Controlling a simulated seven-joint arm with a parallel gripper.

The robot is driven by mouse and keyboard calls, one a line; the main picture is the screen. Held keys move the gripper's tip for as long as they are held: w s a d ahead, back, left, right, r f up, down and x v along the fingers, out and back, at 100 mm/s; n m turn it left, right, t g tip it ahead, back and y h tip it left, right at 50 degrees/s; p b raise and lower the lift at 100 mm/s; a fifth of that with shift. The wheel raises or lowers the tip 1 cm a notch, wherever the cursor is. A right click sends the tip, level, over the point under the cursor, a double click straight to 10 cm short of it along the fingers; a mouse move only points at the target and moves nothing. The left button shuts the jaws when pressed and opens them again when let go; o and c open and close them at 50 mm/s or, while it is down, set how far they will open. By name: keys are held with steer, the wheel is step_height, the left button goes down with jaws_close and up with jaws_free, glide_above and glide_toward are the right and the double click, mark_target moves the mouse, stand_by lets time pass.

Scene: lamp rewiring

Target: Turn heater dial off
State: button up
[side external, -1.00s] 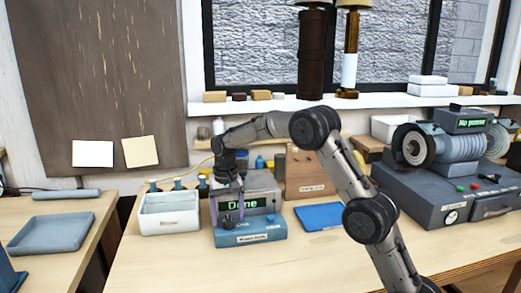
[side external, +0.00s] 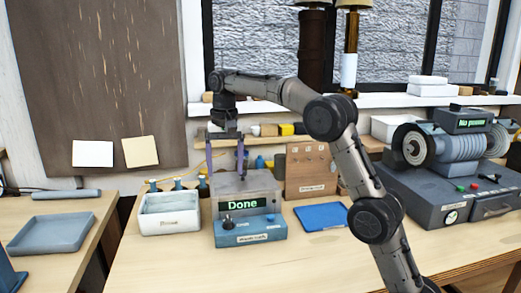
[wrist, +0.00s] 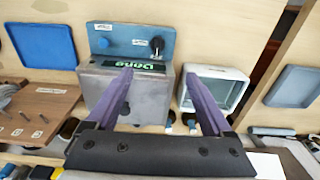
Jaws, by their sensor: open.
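The heater (side external: 247,189) is a grey metal box with a blue front panel and a green display reading "Done". Its black dial (side external: 227,222) is on the left of the front panel, with a blue knob (side external: 271,217) to the right. In the wrist view the dial (wrist: 157,43) and blue knob (wrist: 103,42) show beyond the display. My gripper (side external: 226,174) is open and empty, raised above the heater with its purple fingers pointing down, apart from the dial.
A white bin (side external: 169,214) stands left of the heater, and a blue tray (side external: 321,217) lies to its right. A grey machine (side external: 440,185) fills the right side. The front table is clear.

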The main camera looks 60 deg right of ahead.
steer(key=s+a+r+n+t, duration=0.1)
steer(key=s+a+r, duration=0.2)
steer(key=s, duration=0.4)
steer(key=s+a+r+n+t, duration=0.1)
steer(key=s+a+r, duration=0.2)
steer(key=s+r, duration=0.3)
steer(key=shift+s+r+t, duration=0.3)
steer(key=shift+s, duration=0.85)
steer(key=shift+a+r, duration=0.1)
steer(key=shift+a, duration=0.05)
steer(key=s+a+f+n+t, duration=0.1)
steer(key=s+a+f+n, duration=0.15)
steer(key=s, duration=0.85)
steer(key=s+f+n+t, duration=0.1)
steer(key=s+f+n, duration=0.3)
steer(key=s+f, duration=0.3)
step_height(320, 180, down, 6)
steer(key=shift+a+r, duration=0.15)
steer(key=shift+a, duration=0.05)
